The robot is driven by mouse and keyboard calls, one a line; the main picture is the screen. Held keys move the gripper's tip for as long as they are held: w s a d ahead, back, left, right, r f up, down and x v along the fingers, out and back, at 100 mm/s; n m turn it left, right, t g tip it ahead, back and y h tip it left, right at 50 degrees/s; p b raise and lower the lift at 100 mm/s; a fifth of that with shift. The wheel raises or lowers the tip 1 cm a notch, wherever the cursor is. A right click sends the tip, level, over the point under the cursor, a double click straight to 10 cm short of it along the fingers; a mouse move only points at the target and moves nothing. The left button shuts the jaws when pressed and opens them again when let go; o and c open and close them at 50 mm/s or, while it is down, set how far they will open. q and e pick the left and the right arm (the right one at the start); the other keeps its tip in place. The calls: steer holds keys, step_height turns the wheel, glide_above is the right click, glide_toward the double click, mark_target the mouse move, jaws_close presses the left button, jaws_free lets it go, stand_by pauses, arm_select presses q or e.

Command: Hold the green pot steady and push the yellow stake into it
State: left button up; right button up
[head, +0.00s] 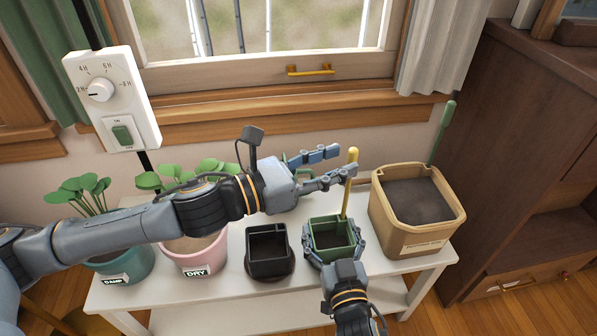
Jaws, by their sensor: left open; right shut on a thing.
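The green pot (331,253) stands on the white table, right of centre. My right gripper (332,240) comes from the front and is shut on it, with a finger along each side. The yellow stake (346,196) stands nearly upright at the back right of the pot, its rounded top well above the rim. Its lower end is not visible, so how deep it sits cannot be told. My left gripper (343,163) is open behind and left of the stake's upper part. Its lower fingertip overlaps the stake in the picture; contact is unclear.
A black pot (268,267) stands left of the green one. Pink (194,262) and teal (133,262) plant pots stand further left, below my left arm. A tan soil bin (412,241) with a green-handled tool (442,132) stands close on the right. The white table's (432,262) front right corner is bare.

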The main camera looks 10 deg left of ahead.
arm_select(q)
steer(key=v, duration=0.8)
steer(key=shift+s+a, duration=0.25)
arm_select(e)
steer(key=o, duration=1.1)
steer(key=shift+o, duration=0.2)
